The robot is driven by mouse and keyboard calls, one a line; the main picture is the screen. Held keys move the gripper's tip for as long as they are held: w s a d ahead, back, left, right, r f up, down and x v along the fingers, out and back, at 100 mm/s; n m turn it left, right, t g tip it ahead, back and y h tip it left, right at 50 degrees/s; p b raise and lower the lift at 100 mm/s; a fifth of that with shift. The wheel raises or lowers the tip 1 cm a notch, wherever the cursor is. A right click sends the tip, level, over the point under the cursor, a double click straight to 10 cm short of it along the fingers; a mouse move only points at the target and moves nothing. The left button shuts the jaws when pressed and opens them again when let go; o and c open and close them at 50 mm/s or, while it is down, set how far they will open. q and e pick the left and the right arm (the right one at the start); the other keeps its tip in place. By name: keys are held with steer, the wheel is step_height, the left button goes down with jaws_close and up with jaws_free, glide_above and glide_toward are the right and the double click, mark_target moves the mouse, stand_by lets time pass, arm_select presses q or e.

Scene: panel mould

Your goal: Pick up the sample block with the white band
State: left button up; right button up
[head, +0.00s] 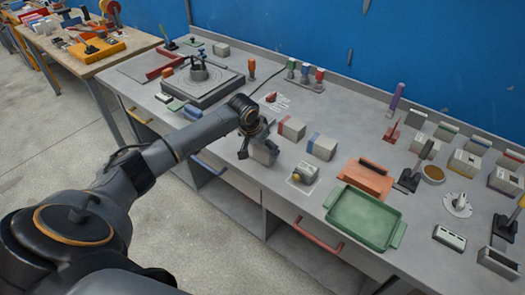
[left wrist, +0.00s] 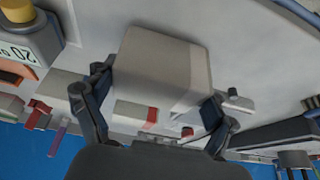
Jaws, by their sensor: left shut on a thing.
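A pale grey sample block (head: 264,153) is in my left gripper (head: 257,140), above the front part of the bench. In the left wrist view the block (left wrist: 160,65) fills the space between the two fingers of the left gripper (left wrist: 158,112), which press on its sides. It looks slightly tilted in the head view. I cannot clearly make out a white band on it. A block with a red band (head: 291,129) and a block with a blue band (head: 321,146) stand to its right on the bench. My right gripper is not in view.
A dark plate with a round fixture (head: 203,82) is at the left.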

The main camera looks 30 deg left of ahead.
arm_select(q)
steer(key=s+a+r+b, duration=0.4)
steer(key=s+a+r, duration=0.1)
steer(key=s+r, duration=0.6)
steer(key=shift+s+a+r, duration=0.15)
steer(key=shift+s+r, duration=0.15)
steer(key=shift+s, duration=0.7)
